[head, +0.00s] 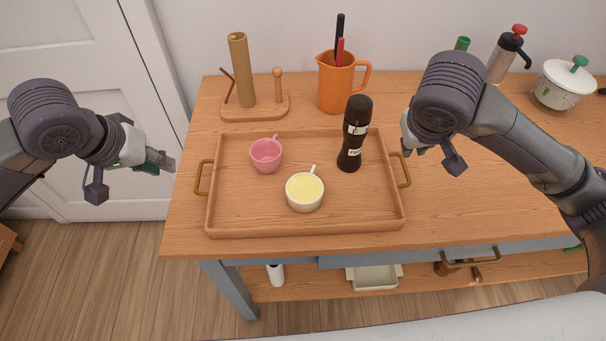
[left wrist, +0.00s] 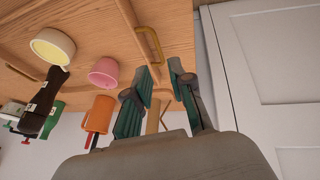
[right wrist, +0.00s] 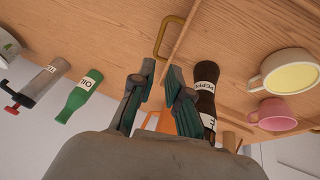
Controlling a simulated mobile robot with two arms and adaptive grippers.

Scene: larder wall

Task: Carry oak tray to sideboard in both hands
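The oak tray (head: 240,222) lies on a wooden worktop, with a brass handle at each short end. It carries a pink cup (head: 265,155), a white cup of pale yellow content (head: 304,192) and a dark pepper mill (head: 352,140), all upright. My left gripper (head: 160,163) is open and empty, left of the left handle (head: 202,178) and apart from it. In the left wrist view that handle (left wrist: 150,45) shows beyond the fingers. My right gripper (right wrist: 160,85) is open and empty near the right handle (head: 402,169); its fingers are mostly hidden in the head view.
Behind the tray stand a wooden stand (head: 255,108) and an orange jug (head: 338,85) with utensils. At the back right are a green bottle (right wrist: 80,97), a red-topped bottle (head: 502,60) and a white lidded pot (head: 565,85). A white door (head: 70,60) is left. Worktop right of the tray is clear.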

